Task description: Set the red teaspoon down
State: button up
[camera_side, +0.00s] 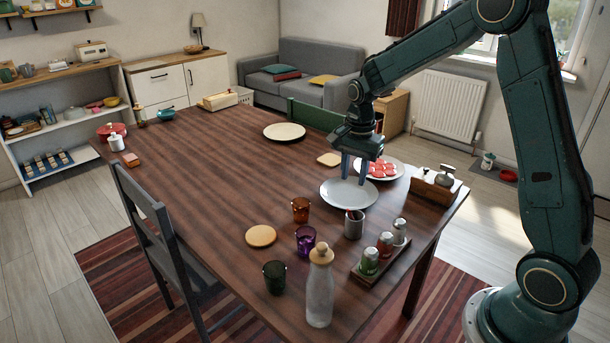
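My gripper (354,175) points down over the grey-white plate (347,198) near the right side of the table. Its two fingers look spread, with a gap between them and no object visible in the gap. I cannot make out a red teaspoon between the fingers or on the plate. A grey metal cup (354,227) stands in front of the plate, with something small and red showing at its top. It is too small to tell whether that is the red teaspoon.
A plate with red food (391,172) is just right of my gripper. A wooden caddy (432,189), a tray of jars (367,272), a glass bottle (319,290) and coloured glasses (301,210) stand nearby. The table's left middle (200,190) is clear.

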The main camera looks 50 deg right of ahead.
jog(key=s+a+r+n+t, duration=0.2)
jog(key=s+a+r+n, duration=0.5)
jog(key=s+r, duration=0.4)
jog(key=s+a+r+n+t, duration=0.1)
jog(key=s+a+r+n, duration=0.1)
jog(key=s+n, duration=0.2)
jog(key=s+a+r+n+t, duration=0.2)
jog(key=s+n, duration=0.3)
jog(key=s, duration=0.5)
jog(key=shift+o, duration=0.5)
jog(key=shift+w, duration=0.2)
